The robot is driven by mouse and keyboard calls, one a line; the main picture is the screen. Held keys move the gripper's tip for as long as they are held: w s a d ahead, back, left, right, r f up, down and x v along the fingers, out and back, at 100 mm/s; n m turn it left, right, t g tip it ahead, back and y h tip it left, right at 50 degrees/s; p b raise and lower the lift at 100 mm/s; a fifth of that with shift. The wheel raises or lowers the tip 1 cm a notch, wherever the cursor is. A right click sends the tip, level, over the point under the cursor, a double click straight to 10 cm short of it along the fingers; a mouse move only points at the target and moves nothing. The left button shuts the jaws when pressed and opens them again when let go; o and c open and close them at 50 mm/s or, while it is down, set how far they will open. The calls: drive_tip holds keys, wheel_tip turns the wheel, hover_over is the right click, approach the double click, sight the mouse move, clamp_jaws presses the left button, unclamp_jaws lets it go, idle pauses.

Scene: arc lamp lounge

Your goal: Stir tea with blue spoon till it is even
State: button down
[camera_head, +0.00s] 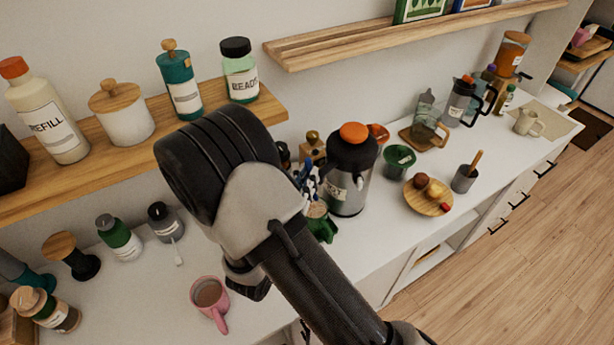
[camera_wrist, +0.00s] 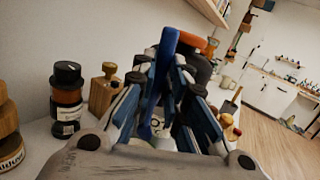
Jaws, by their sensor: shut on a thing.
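My gripper (camera_wrist: 172,100) is shut on the blue spoon (camera_wrist: 169,48), whose handle stands up between the fingers in the wrist view. In the head view my gripper (camera_head: 309,186) shows only partly behind my arm. A pink mug (camera_head: 221,317) with brown liquid (camera_head: 208,293) stands at the front of the counter, left of my arm. A green thing with a tan round top (camera_head: 318,209) sits just below my gripper, partly hidden; I cannot tell if it is a cup.
A dark flask with an orange lid (camera_head: 351,150) stands close right of my gripper. A green bowl (camera_head: 399,160), a round wooden plate (camera_head: 428,201) and a grey cup (camera_head: 464,180) stand farther right. Shelves hang above the counter. Free counter lies around the pink mug.

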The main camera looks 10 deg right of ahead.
drive_tip(key=shift+f+b, duration=3.05)
drive_tip(key=shift+f, duration=1.75)
drive_tip(key=shift+a, duration=0.15)
